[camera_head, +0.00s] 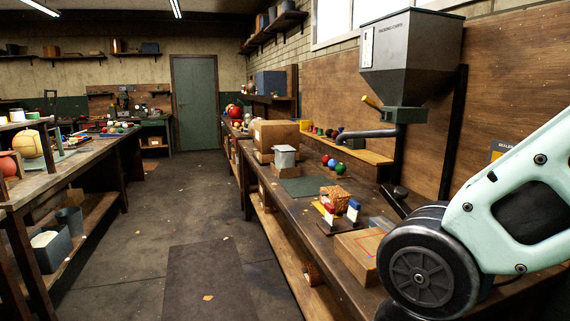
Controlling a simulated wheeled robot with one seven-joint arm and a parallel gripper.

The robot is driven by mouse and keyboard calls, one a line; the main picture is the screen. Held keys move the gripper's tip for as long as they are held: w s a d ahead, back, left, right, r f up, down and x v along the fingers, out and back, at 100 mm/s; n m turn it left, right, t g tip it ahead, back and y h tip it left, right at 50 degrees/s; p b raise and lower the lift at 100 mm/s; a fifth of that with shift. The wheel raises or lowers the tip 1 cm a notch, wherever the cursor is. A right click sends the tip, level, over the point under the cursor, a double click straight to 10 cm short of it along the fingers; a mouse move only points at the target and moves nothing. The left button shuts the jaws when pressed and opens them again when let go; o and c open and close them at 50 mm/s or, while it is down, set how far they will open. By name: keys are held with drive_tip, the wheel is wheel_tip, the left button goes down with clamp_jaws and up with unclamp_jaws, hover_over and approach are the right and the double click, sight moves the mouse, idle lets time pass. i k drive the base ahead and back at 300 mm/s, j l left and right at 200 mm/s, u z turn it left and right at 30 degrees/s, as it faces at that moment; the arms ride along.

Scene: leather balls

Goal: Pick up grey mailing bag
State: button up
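I cannot clearly make out a grey mailing bag. A small flat greyish item (381,223) lies on the right workbench, just behind an open cardboard box and left of my arm. It is too small and too partly hidden to tell whether it is the bag. My pale green arm with a black round joint fills the lower right and hides part of the bench. My gripper is not in view.
The right workbench (318,232) holds a cardboard box (362,249), a dark green mat (299,187), small coloured balls (332,165) and bottles. A grey hopper (410,58) hangs above it. Another bench (62,178) stands left. The floor aisle (195,220) between is clear.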

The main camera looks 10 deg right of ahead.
sight(283, 159)
drive_tip(key=i+j, duration=0.15)
drive_tip(key=j, duration=0.25)
drive_tip(key=i+j, duration=0.15)
drive_tip(key=j, duration=0.2)
drive_tip(key=i+j, duration=0.15)
drive_tip(key=j, duration=0.25)
drive_tip(key=i+j+z, duration=0.1)
drive_tip(key=j, duration=0.3)
drive_tip(key=i+j+z, duration=0.2)
drive_tip(key=i+j, duration=1.15)
drive_tip(key=i+l, duration=0.2)
drive_tip(key=i, duration=0.2)
drive_tip(key=i+l+z, duration=0.1)
drive_tip(key=i, duration=0.3)
drive_tip(key=i+l, duration=0.3)
drive_tip(key=i, duration=0.1)
